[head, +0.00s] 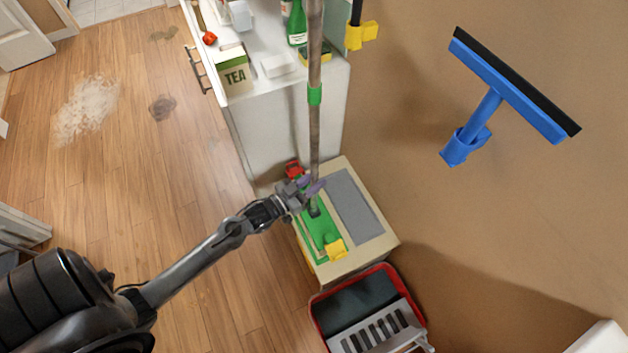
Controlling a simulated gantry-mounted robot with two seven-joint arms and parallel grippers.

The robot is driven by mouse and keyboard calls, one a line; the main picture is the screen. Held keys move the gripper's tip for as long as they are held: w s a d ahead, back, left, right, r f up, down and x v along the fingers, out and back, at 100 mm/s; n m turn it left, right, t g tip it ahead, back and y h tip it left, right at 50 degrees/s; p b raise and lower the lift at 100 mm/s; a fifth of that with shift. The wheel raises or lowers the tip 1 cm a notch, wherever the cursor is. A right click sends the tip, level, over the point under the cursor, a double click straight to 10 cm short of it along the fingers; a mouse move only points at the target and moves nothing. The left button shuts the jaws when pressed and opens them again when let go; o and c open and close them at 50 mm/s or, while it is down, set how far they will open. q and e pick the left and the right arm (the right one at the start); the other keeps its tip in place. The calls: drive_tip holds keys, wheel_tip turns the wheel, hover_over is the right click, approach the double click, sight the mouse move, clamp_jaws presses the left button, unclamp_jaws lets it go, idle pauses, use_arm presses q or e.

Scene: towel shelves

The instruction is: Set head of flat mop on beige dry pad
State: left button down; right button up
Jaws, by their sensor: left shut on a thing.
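The flat mop has a long grey-brown handle (315,140) with a green band, standing nearly upright. Its green head (320,232) is at the bottom, over the left part of a beige box-like stand (386,238). I cannot tell whether the head touches the surface beneath it. A grey panel (354,205) lies on the stand's right part. No separate beige pad can be made out; the head may cover it. My left gripper (312,188) is shut on the lower handle, just above the head. My right gripper is not in view.
A red-rimmed bucket (316,312) with a grey wringer stands just in front of the stand. A white cabinet (285,125) with a tea box (234,76) and bottles is behind. A blue squeegee (490,105) hangs on the wall. The wooden floor at left has a pale spill (88,108) and dark stains.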

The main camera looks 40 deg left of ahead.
use_arm(q)
drive_tip(key=shift+f+b, duration=0.3)
idle(0.5)
drive_tip(key=shift+f+b, duration=1.2)
drive_tip(key=shift+f, duration=0.9)
idle(0.6)
drive_tip(key=c, duration=0.8)
unclamp_jaws()
drive_tip(key=shift+f, duration=0.1)
